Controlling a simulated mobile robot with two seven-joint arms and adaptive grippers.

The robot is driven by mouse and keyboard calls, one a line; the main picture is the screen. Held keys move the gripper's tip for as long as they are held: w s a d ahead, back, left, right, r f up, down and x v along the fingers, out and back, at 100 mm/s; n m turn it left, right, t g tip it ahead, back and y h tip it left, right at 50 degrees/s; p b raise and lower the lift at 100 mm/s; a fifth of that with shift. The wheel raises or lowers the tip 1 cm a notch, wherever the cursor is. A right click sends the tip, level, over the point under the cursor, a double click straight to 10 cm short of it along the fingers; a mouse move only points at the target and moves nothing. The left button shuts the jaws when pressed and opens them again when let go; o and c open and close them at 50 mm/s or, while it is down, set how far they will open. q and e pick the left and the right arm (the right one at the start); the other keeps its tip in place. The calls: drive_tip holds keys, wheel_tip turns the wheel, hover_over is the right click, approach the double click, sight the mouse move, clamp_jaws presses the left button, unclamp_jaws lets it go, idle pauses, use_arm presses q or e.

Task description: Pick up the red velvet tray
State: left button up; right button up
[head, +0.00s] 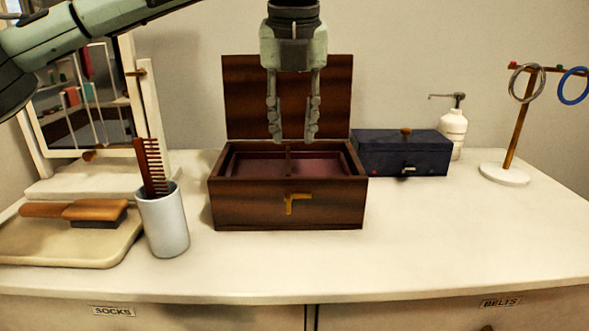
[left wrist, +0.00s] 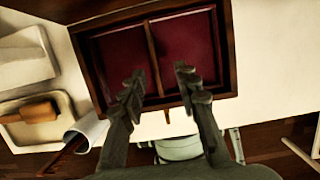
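The red velvet tray (head: 258,165) sits inside the open wooden box (head: 250,208), level with or just below its rim. A wooden divider splits it into two compartments. In the left wrist view, the tray (left wrist: 122,55) shows dark red with its divider running down the middle. My left gripper (head: 292,138) hangs fingers-down above the box, in front of its raised lid. Its two fingers are apart with nothing between them. In the left wrist view, the fingertips (left wrist: 160,78) lie on either side of the divider. My right gripper is not seen.
A dark blue box (head: 425,155) stands right of the wooden box, with a white pump bottle (head: 453,130) behind it. A white cup (head: 165,225) with a comb stands left, beside a beige tray (head: 75,245) with a brush. A mirror and a ring stand (head: 505,175) flank the dresser top. Its front right is clear.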

sight(288, 159)
use_arm(q)
drive_tip(key=shift+x, duration=0.75)
drive_tip(key=x, duration=0.2)
drive_tip(key=a+p+x, duration=0.1)
drive_tip(key=x, duration=0.1)
drive_tip(key=shift+f, duration=0.4)
clamp_jaws()
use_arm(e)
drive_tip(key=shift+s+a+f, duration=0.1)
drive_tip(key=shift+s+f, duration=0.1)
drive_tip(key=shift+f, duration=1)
